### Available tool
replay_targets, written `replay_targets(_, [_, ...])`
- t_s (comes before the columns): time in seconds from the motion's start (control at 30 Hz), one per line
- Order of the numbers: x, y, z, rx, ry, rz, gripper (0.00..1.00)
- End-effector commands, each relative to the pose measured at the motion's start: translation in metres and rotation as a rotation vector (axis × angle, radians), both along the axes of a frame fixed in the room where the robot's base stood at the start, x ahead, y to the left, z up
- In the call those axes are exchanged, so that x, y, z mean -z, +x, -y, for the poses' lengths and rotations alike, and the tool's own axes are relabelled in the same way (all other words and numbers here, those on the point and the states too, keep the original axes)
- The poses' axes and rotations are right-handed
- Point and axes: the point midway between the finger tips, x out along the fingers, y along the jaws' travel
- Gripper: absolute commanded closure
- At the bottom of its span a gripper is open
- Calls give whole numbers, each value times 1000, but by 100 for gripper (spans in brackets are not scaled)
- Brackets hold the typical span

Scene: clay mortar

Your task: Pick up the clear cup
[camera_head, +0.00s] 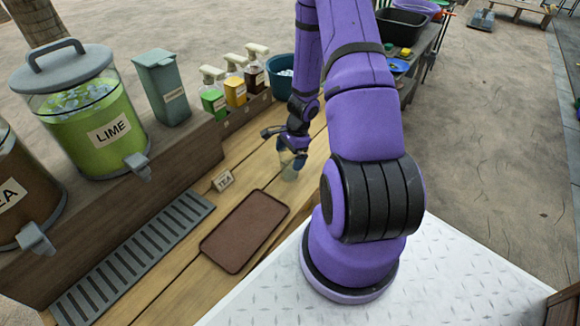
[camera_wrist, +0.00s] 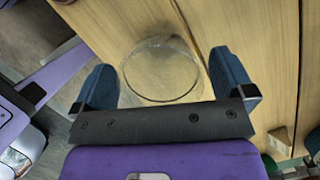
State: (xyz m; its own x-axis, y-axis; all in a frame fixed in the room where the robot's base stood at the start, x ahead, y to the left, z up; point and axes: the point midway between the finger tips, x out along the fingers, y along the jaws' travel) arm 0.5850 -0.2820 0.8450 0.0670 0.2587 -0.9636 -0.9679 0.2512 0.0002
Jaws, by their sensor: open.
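The clear cup (camera_wrist: 160,72) stands on the wooden counter (camera_wrist: 130,22) in the wrist view, seen as a faint round rim. My gripper (camera_wrist: 163,80) is open, with one blue finger to the left of the cup and one to the right. The cup lies between and a little beyond the fingertips, and no contact is visible. In the head view my gripper (camera_head: 290,155) is low over the counter, and the cup (camera_head: 288,173) shows faintly beside it, partly hidden by the fingers.
A grey drain grate (camera_head: 135,258) runs along the left. The lime dispenser (camera_head: 95,125), a green-grey bin (camera_head: 163,88) and pump bottles (camera_head: 236,85) stand on the raised shelf. A teal bucket (camera_head: 281,77) is behind.

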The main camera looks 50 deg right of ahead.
Motion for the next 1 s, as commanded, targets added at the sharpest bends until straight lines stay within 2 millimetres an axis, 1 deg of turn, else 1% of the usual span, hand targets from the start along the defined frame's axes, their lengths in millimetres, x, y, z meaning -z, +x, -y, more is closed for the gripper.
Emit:
replay_targets(0.03, [5, 0, -2, 1, 2, -1, 0])
replay_targets(0.13, [11, 1, -3, 1, 1, 0, 0])
replay_targets(0.4, [13, 1, -4, 0, 0, 0, 0])
replay_targets(0.43, [13, 1, -4, 0, 0, 0, 5])
replay_targets(0.47, [13, 1, -4, 0, 0, 0, 12])
replay_targets(0.5, [13, 1, -4, 0, 0, 0, 21])
replay_targets(0.57, [13, 1, -4, 0, 0, 0, 34])
replay_targets(0.6, [13, 1, -4, 0, 0, 0, 44])
replay_targets(0.63, [13, 1, -4, 0, 0, 0, 51])
replay_targets(1.0, [11, 1, -4, -1, 0, 0, 51])
